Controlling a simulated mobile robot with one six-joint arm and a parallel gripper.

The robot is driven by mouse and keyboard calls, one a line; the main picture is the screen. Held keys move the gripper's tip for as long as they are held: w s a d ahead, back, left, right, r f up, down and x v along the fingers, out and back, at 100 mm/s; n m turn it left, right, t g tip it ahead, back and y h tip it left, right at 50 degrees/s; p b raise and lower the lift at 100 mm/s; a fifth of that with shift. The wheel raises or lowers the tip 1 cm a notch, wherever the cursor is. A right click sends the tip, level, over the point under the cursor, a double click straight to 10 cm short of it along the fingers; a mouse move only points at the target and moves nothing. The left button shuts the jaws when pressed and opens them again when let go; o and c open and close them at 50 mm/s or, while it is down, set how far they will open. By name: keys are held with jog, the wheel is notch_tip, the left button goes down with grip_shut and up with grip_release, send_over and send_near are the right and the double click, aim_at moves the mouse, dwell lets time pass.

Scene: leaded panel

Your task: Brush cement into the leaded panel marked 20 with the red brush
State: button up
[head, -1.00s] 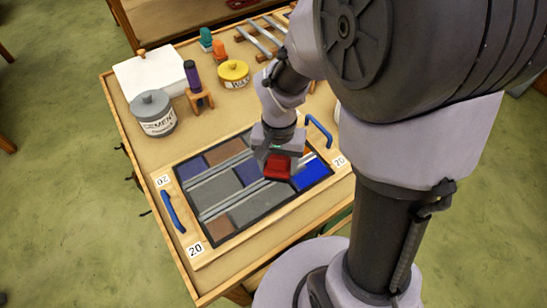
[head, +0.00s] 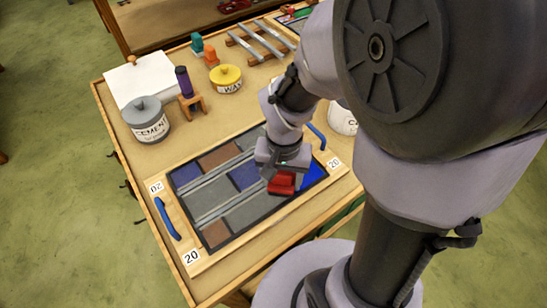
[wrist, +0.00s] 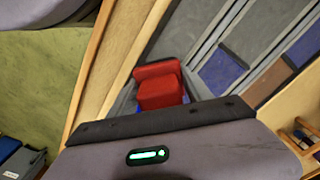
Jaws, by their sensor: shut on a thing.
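The leaded panel (head: 207,203) lies flat on the bench in a wooden frame with "20" labels at its corners. It has grey, blue and brown panes between grey lead strips. My gripper (head: 283,172) is over the panel's right half, near its near edge, shut on the red brush (head: 282,185). The brush is beside the bright blue corner pane. The wrist view shows the red brush (wrist: 160,88) in front of the jaws, over the panel (wrist: 185,30). The bristles are hidden, so I cannot tell whether they touch the glass.
Blue handles (head: 168,219) stand at the frame's ends. Behind the panel are a grey cement pot (head: 147,122), a purple-handled tool on a wooden stand (head: 190,105), a yellow wax tin (head: 226,79) and metal strips on a rack (head: 262,40). A white can (head: 342,118) is partly hidden by my arm.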

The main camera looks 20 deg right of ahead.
jog(key=shift+s+d, duration=0.25)
jog(key=shift+s, duration=0.85)
jog(key=shift+w+d, duration=0.15)
jog(key=shift+d, duration=0.45)
jog(key=shift+w+d, duration=0.15)
jog(key=shift+d, duration=0.45)
jog(key=shift+d, duration=0.1)
jog(key=shift+w+d+p, duration=0.15)
jog(key=shift+d, duration=0.45)
jog(key=shift+w+d+p, duration=0.15)
jog(key=shift+d, duration=0.4)
jog(key=shift+w, duration=0.1)
jog(key=shift+w+a, duration=0.25)
jog(key=shift+w, duration=0.45)
jog(key=shift+w+a, duration=0.2)
jog(key=shift+w, duration=0.5)
